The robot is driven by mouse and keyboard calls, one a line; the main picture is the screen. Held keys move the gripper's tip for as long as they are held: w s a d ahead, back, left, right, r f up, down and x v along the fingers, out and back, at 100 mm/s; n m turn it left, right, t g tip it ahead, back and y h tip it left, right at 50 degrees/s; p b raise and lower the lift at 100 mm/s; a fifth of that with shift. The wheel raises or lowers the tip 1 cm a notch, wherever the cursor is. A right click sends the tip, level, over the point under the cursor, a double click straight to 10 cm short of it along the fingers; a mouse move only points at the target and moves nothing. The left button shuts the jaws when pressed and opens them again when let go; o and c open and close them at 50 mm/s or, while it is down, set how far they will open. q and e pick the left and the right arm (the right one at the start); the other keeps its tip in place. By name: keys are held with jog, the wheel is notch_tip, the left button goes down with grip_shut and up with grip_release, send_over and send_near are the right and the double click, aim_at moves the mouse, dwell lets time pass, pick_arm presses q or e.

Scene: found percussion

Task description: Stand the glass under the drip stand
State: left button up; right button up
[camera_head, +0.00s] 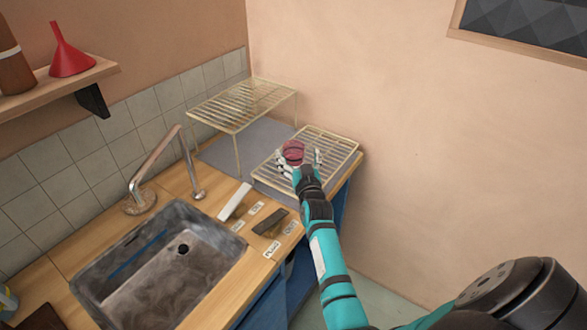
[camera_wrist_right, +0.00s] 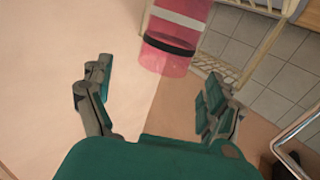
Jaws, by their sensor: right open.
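The glass (camera_head: 293,151) is a see-through red-pink tumbler; in the right wrist view the glass (camera_wrist_right: 178,35) shows a white band and a black band. In the head view it shows over the low wire rack (camera_head: 330,140) on the counter. The taller wire stand on legs (camera_head: 240,104), which looks like the drip stand, is left of it against the wall. My right gripper (camera_head: 300,164) is open by the glass. In the wrist view the glass lies just past the spread fingertips (camera_wrist_right: 156,78). I cannot tell whether they touch. My left gripper is not in view.
A grey mat (camera_head: 218,152) lies under the racks, with bare room beneath the taller stand. A white bar (camera_head: 235,201), a dark block (camera_head: 270,221) and small labels lie in front. The sink (camera_head: 160,265) and faucet (camera_head: 150,165) are to the left.

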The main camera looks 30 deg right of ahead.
aim_at(292, 141)
jog(key=b+x, duration=0.4)
jog(key=x, duration=0.1)
jog(key=shift+a+f, duration=0.2)
jog(key=shift+f, duration=0.15)
jog(key=shift+w+d+b, duration=0.1)
jog(key=shift+w+b, duration=0.2)
jog(key=shift+r, duration=0.2)
jog(key=shift+s, duration=0.1)
jog(key=shift+c, duration=0.5)
jog(key=c, duration=1.6)
jog(key=shift+c, duration=0.6)
jog(key=shift+r, duration=0.2)
